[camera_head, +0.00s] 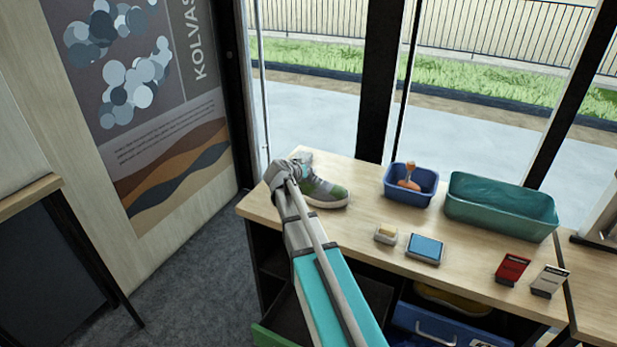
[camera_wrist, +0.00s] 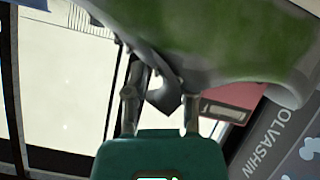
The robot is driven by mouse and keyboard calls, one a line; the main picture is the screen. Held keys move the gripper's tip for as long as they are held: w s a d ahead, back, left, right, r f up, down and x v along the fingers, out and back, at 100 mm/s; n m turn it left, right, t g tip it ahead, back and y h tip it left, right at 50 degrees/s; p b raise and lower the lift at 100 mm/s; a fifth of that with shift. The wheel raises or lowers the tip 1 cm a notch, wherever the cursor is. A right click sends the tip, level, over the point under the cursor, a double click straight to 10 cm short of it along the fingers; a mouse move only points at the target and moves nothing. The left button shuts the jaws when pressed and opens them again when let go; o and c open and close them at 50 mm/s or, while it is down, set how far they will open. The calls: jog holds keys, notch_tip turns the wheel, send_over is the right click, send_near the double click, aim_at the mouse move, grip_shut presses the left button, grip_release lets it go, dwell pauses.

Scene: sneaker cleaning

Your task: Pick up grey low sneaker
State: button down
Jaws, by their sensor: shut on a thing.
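The grey low sneaker (camera_head: 325,191), with green patches and a pale sole, is at the left end of the wooden counter (camera_head: 365,220), toe pointing right. I cannot tell whether its sole touches the top. My gripper (camera_head: 287,170) is at its heel end, and my arm hides part of the shoe. In the wrist view the sneaker (camera_wrist: 225,40) fills the upper part, close to the fingers. My gripper (camera_wrist: 160,85) is shut on a grey edge of it; the fingertips are partly hidden against the shoe.
Right of the sneaker stand a blue bin (camera_head: 424,187) holding a brush (camera_head: 408,178) and a green tub (camera_head: 500,207). Windows rise behind.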

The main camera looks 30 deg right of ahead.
jog(key=shift+r, duration=0.1)
notch_tip(320, 180, up, 2)
jog(key=shift+p, duration=1.05)
jog(key=s+r+p, duration=1)
jog(key=s, duration=0.4)
jog(key=shift+r+p, duration=0.4)
